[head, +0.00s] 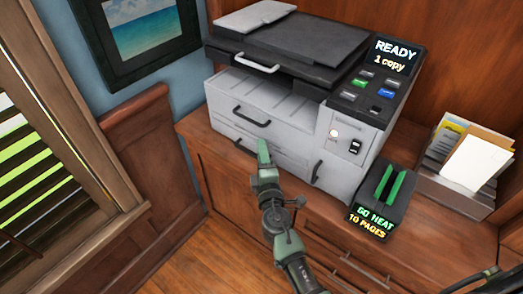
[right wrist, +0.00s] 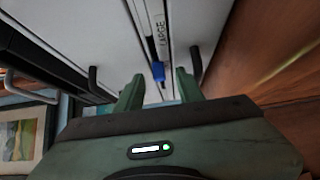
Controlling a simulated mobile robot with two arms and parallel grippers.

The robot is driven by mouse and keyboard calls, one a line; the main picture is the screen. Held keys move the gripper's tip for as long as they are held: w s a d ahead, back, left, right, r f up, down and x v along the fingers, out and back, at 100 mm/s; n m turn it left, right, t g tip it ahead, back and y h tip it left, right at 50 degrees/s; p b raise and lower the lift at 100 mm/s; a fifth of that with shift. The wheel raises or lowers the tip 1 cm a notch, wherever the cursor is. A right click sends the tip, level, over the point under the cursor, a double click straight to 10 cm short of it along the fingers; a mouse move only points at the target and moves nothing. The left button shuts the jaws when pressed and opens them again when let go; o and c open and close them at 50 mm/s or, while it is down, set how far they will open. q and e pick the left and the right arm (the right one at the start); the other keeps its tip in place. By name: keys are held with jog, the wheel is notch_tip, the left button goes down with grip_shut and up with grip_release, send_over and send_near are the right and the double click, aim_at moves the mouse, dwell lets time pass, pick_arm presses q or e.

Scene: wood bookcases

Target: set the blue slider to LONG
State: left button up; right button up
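The blue slider (right wrist: 158,72) shows in the right wrist view in a narrow dark slot on the printer's pale front. A label strip beside the slot reads LARGE; I cannot read LONG anywhere. My right gripper (right wrist: 158,88) is open, with one green fingertip on each side of the slider's line. I see no clear contact with the slider. In the head view my right gripper (head: 263,150) is in front of the drawers of the printer (head: 270,100), and the slider does not show there.
Dark drawer handles (head: 251,118) stick out from the printer's front near my right gripper. A stand with green plates (head: 385,185) is to the right on the cabinet. A paper tray (head: 455,195) is farther right. The floor (head: 190,262) at lower left is clear.

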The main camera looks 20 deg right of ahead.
jog(key=s+b, duration=0.1)
jog(key=s, duration=0.5)
jog(key=shift+s+a, duration=0.25)
jog(key=shift+a, duration=0.15)
